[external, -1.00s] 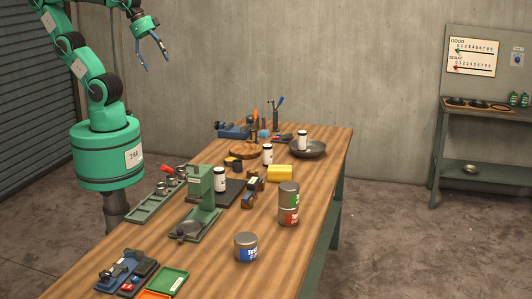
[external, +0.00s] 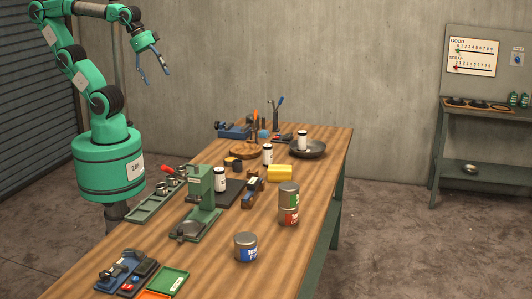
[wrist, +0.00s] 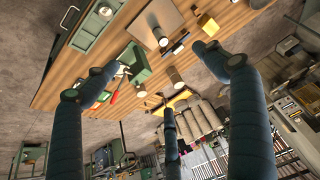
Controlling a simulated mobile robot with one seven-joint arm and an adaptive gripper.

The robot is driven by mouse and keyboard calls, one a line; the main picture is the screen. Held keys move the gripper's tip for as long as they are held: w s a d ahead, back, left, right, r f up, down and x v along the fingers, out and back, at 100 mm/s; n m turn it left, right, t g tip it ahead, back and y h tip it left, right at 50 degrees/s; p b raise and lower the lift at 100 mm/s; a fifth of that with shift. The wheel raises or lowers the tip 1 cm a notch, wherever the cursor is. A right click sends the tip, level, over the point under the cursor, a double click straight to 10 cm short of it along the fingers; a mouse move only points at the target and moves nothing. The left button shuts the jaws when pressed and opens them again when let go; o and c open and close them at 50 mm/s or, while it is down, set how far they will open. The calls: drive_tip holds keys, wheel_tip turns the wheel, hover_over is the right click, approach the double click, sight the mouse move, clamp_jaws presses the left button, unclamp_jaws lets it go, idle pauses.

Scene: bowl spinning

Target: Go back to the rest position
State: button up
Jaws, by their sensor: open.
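My gripper (external: 153,72) is open and empty. In the external view it hangs in the air at the upper left, well above the bench and near its far left side, with its blue fingers apart. In the wrist view its dark fingers (wrist: 150,75) are spread wide with nothing between them. The wooden bench (external: 305,200) lies below and to the right of it. My gripper touches nothing.
The bench holds a green press (external: 202,195), a dark bowl (external: 308,150) with a white canister in it, a yellow block (external: 279,173), stacked cans (external: 288,205) and a blue-labelled can (external: 246,247). A scoreboard (external: 472,57) stands at right. Air around my gripper is clear.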

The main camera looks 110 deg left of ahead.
wheel_tip(320, 180, down, 9)
drive_tip(key=b, duration=0.7)
drive_tip(key=shift+b, duration=0.3)
